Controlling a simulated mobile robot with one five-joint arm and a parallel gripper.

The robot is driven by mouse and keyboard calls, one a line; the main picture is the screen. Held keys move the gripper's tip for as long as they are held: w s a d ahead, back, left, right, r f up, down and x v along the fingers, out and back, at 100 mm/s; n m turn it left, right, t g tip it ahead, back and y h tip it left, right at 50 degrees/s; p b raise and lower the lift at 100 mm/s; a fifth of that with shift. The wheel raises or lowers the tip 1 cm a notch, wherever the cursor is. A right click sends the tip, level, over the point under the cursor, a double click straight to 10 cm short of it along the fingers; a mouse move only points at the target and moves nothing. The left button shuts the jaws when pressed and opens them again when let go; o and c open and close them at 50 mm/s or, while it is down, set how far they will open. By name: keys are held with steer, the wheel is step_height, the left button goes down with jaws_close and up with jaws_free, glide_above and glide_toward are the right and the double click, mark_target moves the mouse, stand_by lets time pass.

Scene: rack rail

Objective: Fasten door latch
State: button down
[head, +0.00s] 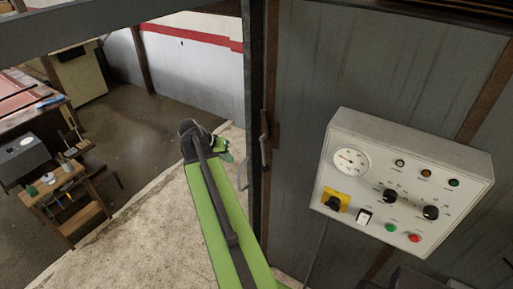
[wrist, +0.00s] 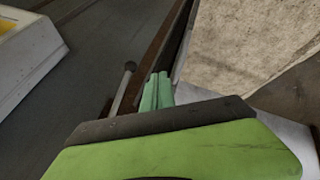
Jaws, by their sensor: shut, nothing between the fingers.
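The door latch (head: 264,150) is a grey lever on a rusty brown plate beside the dark post, left of the control box. A lever with a round knob (wrist: 129,68), probably the latch, stands close to the left of my fingers in the wrist view. My gripper (head: 228,152) has pale green fingers, shut and empty. In the head view it is left of the latch, with a gap between them. The fingers also show in the wrist view (wrist: 159,82), beside a rusty strip. I cannot tell whether they touch anything.
A white control box (head: 400,185) with a gauge, knobs and buttons sticks out from the grey panel (head: 330,60), right of the latch. A wooden bench (head: 65,190) stands far left; the floor between is open.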

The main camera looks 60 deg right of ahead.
steer(key=shift+s+d+r+m, duration=0.15)
steer(key=shift+s+d+r, duration=0.2)
steer(key=shift+d, duration=0.2)
steer(key=shift+s+d+r+m, duration=0.15)
steer(key=shift+s+d+r, duration=0.15)
steer(key=shift+d, duration=0.2)
steer(key=shift+f, duration=0.1)
steer(key=s+d+f+b, duration=0.5)
steer(key=d+f+b, duration=0.2)
steer(key=f+b, duration=0.1)
steer(key=shift+s+f+b, duration=0.4)
steer(key=shift+b, duration=0.15)
